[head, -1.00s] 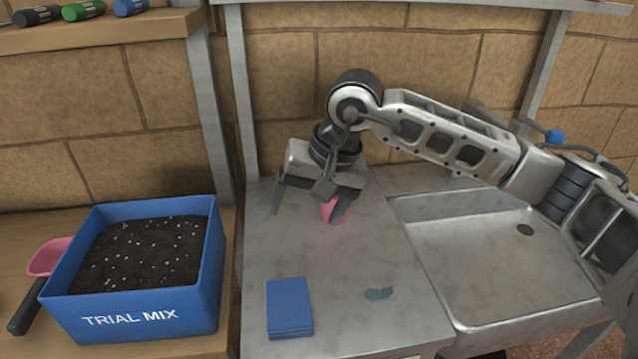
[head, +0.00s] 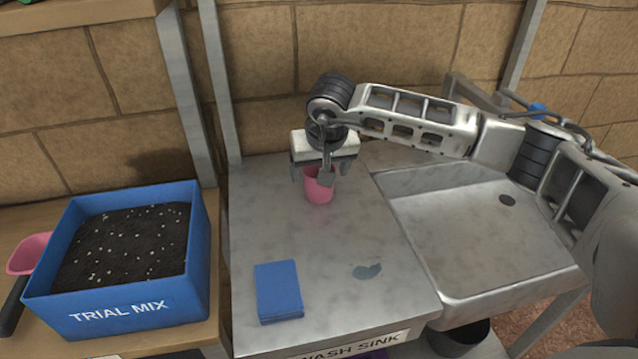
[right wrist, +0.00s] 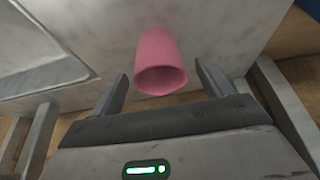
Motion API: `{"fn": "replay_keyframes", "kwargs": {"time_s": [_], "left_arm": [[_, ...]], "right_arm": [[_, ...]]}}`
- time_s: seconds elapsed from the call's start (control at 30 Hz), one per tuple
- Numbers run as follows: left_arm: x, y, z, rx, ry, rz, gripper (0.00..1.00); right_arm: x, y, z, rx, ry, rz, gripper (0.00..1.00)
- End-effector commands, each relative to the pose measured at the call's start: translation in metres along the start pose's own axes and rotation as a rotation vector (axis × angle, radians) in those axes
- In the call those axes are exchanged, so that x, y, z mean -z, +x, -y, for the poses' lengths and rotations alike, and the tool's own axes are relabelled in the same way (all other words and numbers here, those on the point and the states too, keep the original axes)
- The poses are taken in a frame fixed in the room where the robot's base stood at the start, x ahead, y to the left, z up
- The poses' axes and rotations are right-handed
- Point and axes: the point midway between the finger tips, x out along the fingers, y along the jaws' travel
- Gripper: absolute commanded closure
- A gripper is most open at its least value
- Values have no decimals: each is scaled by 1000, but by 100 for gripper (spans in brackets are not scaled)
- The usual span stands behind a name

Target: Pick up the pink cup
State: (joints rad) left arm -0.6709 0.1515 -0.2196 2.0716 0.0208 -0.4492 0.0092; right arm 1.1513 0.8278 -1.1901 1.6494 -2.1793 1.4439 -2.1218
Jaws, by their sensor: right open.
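The pink cup (head: 318,187) stands upright on the metal counter beside the sink. In the right wrist view the cup (right wrist: 160,62) has its open mouth toward the camera. My right gripper (head: 312,178) is open at the cup in the head view, with its near finger covering part of the cup. In the right wrist view the two fingers of my right gripper (right wrist: 160,85) are spread wide, one to each side of the cup, with gaps between them and the cup. My left gripper is not in view.
A wash sink (head: 480,235) lies right of the counter (head: 330,265). A folded blue cloth (head: 278,291) lies on the counter's front. A blue box of trial mix (head: 198,245) and a pink scoop (head: 28,253) stand on the left. A brick wall is behind.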

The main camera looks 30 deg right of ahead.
Motion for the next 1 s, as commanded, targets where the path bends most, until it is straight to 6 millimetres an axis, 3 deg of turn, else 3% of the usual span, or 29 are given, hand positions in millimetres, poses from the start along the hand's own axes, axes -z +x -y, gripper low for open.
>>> {"fn": "replay_keyframes", "kwargs": {"time_s": [0.3,0.57,0.6,0.77,1.0], "left_arm": [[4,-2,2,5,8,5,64],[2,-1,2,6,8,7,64],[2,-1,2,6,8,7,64],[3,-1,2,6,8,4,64],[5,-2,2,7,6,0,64]], "right_arm": [[-3,43,-2,-1,1,3,21],[-3,47,-1,0,1,1,21],[-3,47,-1,0,1,1,24],[-3,47,-2,0,1,1,69],[-2,47,-2,0,1,0,73]]}}
